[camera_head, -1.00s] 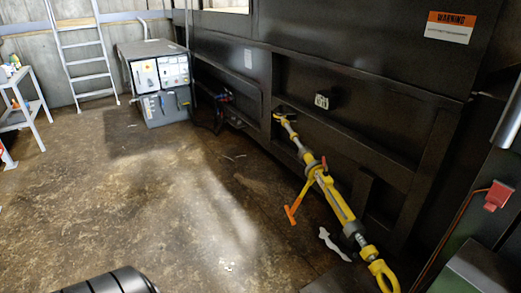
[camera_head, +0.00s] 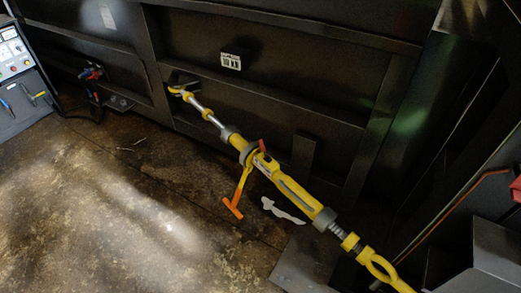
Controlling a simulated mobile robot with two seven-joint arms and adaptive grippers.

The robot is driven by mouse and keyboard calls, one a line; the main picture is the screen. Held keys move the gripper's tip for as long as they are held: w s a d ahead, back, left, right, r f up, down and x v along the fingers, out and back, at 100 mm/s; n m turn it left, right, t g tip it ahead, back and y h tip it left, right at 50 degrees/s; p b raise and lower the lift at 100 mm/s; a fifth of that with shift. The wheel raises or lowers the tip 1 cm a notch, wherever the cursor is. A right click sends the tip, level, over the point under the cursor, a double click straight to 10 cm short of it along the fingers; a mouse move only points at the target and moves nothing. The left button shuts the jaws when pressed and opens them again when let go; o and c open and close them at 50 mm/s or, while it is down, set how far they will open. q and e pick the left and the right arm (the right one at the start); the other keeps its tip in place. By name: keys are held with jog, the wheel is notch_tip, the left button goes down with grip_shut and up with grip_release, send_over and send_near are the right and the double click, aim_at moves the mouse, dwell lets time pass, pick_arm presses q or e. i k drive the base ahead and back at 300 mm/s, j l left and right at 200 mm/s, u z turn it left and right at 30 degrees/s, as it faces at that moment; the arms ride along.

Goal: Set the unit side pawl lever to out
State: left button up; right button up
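A long yellow and grey ratchet turnbuckle (camera_head: 292,190) runs diagonally along the dark compactor wall. Its far end meets a bracket on the wall at upper left, and its near end is a yellow loop (camera_head: 378,266) at lower right. An orange T-shaped handle (camera_head: 234,205) hangs from a yellow arm at its middle. A small red lever (camera_head: 262,147) stands up at the grey ratchet collar (camera_head: 247,155). I cannot tell for sure whether this is the unit side pawl lever, or its setting. Neither gripper is in view.
A whitish piece (camera_head: 283,211) lies beside the turnbuckle. A dark box (camera_head: 492,255) is at lower right. The floor at left is clear.

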aim_at(268, 158)
jog(key=k+l+z, duration=0.15)
jog(key=k+z, duration=0.2)
jog(key=k, duration=0.3)
jog(key=z, duration=1.95)
jog(key=j+z, duration=0.15)
jog(key=z, duration=0.25)
jog(key=j+z, duration=0.15)
jog(key=z, duration=0.3)
jog(key=k+j+z, duration=0.1)
jog(key=z, duration=0.3)
jog(key=k+j+z, duration=0.1)
jog(key=z, duration=0.3)
jog(key=k+j, duration=1.6)
jog(key=j+z, duration=0.05)
jog(key=j, duration=0.1)
